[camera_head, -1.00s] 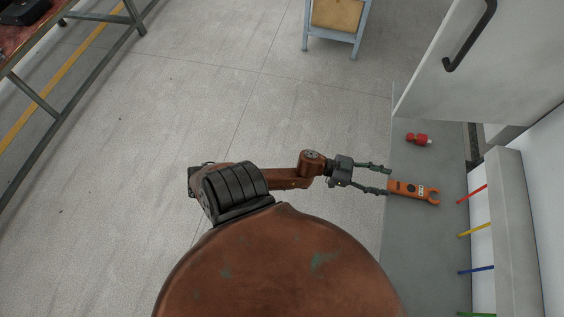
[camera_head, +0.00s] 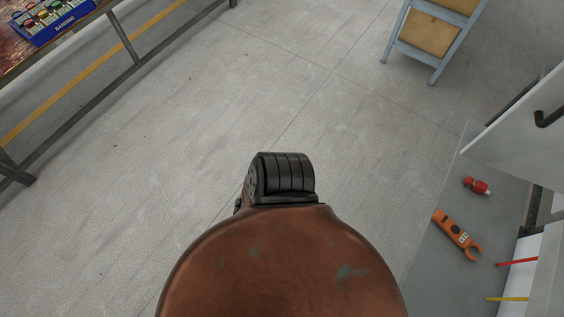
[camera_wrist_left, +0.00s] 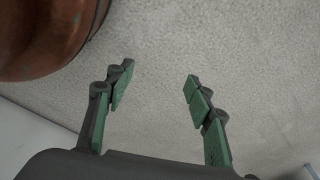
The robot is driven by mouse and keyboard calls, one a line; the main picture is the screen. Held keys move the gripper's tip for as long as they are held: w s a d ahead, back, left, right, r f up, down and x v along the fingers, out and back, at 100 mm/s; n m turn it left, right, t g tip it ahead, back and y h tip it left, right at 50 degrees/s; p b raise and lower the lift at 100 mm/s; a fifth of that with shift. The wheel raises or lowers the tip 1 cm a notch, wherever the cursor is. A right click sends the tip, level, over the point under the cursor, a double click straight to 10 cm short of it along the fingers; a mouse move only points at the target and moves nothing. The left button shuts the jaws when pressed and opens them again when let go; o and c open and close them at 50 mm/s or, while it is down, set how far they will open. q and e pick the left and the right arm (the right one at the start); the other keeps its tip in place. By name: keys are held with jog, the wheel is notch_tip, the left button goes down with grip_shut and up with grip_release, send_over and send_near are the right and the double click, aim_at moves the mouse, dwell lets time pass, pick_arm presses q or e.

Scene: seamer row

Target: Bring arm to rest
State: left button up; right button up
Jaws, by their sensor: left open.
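My left gripper (camera_wrist_left: 158,85) shows in the left wrist view with its two green-padded fingers spread apart and nothing between them. Bare grey floor lies behind the fingers. My own brown body fills the upper left corner of that view. In the head view neither gripper can be seen; my brown body and a black ribbed joint take up the lower middle.
At the right, a grey surface (camera_head: 438,245) holds an orange clamp-meter-like tool (camera_head: 457,235) and a red object (camera_head: 476,186). Coloured rods (camera_head: 517,262) stick out nearby. A blue-grey stand (camera_head: 433,40) is at the upper right. A table with a blue box (camera_head: 55,22) is upper left. The middle floor is clear.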

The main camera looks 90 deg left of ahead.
pick_arm(q)
jog(key=s+d+f+g, duration=0.2)
jog(key=s+d, duration=0.1)
jog(key=s, duration=0.5)
